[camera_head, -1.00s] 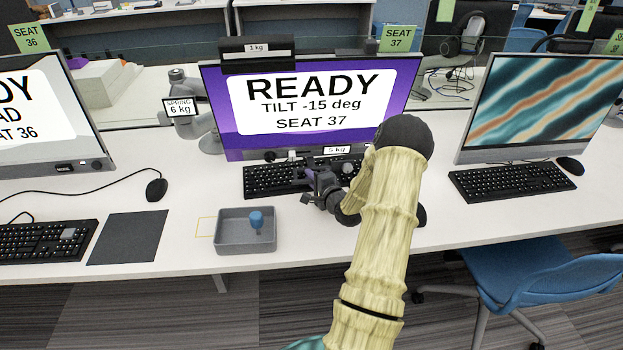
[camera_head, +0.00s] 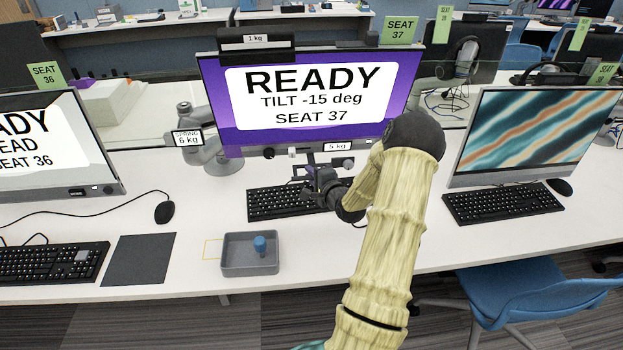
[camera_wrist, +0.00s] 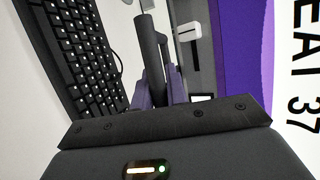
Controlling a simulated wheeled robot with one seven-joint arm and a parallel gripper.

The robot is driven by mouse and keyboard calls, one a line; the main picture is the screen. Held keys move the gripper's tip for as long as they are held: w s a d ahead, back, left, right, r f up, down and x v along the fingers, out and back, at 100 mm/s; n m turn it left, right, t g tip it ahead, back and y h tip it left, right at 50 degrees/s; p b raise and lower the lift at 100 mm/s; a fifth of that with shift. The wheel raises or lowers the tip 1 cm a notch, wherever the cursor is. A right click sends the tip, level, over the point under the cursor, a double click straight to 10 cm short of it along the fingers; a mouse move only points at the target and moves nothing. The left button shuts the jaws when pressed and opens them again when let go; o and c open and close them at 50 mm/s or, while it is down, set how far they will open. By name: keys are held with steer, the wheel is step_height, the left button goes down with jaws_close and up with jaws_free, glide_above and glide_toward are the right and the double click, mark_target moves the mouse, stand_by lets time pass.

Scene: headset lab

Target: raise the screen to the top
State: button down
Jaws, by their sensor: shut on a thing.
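The seat 37 screen (camera_head: 305,98) has a purple picture and reads READY, TILT -15 deg. It stands above its keyboard with a clear gap below its lower edge. A grey monitor arm (camera_head: 205,140) with a SPRING 6 kg label shows behind its left side. My gripper (camera_head: 318,178) is just below the screen's lower edge. In the wrist view my gripper (camera_wrist: 158,92) has its purple fingers shut on a dark round bar (camera_wrist: 150,45) beside the screen's edge. My own arm hides the screen's lower right corner.
A black box labelled 1 kg (camera_head: 256,44) sits on the screen's top left. A keyboard (camera_head: 285,203) lies below the screen. A grey tray (camera_head: 249,266) with a blue knob stands at the front. Neighbouring screens stand left and right (camera_head: 530,132).

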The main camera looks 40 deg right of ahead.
step_height(320, 180, up, 2)
steer(key=shift+w+r, duration=0.1)
steer(key=shift+d, duration=0.1)
steer(key=c, duration=1.4)
jaws_free()
steer(key=shift+s+a, duration=0.2)
steer(key=shift+s, duration=0.45)
steer(key=v, duration=1.6)
steer(key=shift+s, duration=0.15)
